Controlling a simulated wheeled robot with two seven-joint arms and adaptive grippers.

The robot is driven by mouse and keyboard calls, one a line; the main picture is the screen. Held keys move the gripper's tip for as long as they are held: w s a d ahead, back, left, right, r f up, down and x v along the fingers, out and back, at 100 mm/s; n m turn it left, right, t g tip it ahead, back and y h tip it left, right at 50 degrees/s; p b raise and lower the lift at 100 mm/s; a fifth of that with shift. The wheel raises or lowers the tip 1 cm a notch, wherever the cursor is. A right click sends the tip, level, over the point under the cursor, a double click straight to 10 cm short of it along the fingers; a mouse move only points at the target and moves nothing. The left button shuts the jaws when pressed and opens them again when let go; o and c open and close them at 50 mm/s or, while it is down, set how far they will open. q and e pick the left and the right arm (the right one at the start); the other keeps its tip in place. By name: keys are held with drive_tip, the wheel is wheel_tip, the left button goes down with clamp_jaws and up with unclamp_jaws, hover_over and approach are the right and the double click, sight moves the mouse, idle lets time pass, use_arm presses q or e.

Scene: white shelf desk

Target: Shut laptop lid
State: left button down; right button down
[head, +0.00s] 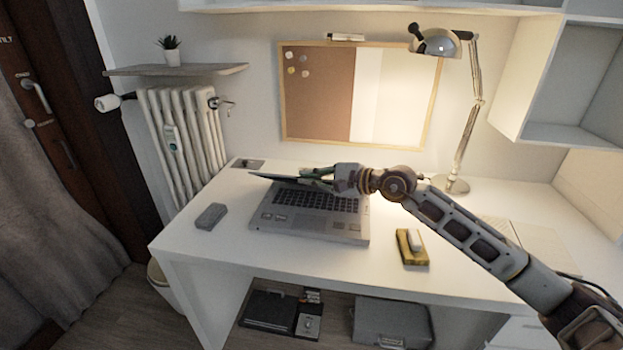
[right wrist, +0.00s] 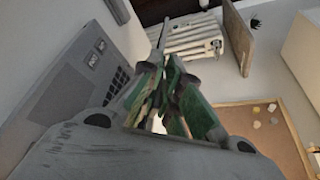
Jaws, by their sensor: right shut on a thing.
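A grey laptop (head: 310,222) sits on the white desk with its keyboard showing. Its lid (head: 270,178) shows as a thin dark strip above the back of the keyboard, tilted and seen almost edge-on. The lid is not fully down. My right gripper (head: 318,175) reaches in from the right over the lid's top edge and is shut on the lid; its fingers hide part of it. In the right wrist view, the green-padded fingers (right wrist: 165,95) are close together, beside the laptop's keyboard (right wrist: 105,85). The exact contact is hard to see. My left gripper is not in view.
A grey block (head: 211,216) lies left of the laptop on the desk (head: 205,250). A desk lamp (head: 463,150) stands behind my right arm. A cork board (head: 318,95) hangs behind.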

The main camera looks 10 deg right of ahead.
drive_tip(key=c, duration=1.6)
unclamp_jaws()
drive_tip(key=shift+c, duration=0.2)
drive_tip(key=shift+d, duration=0.1)
drive_tip(key=v, duration=1.1)
drive_tip(key=shift+s+d, duration=0.2)
drive_tip(key=shift+s+r, duration=0.1)
drive_tip(key=shift+r, duration=0.1)
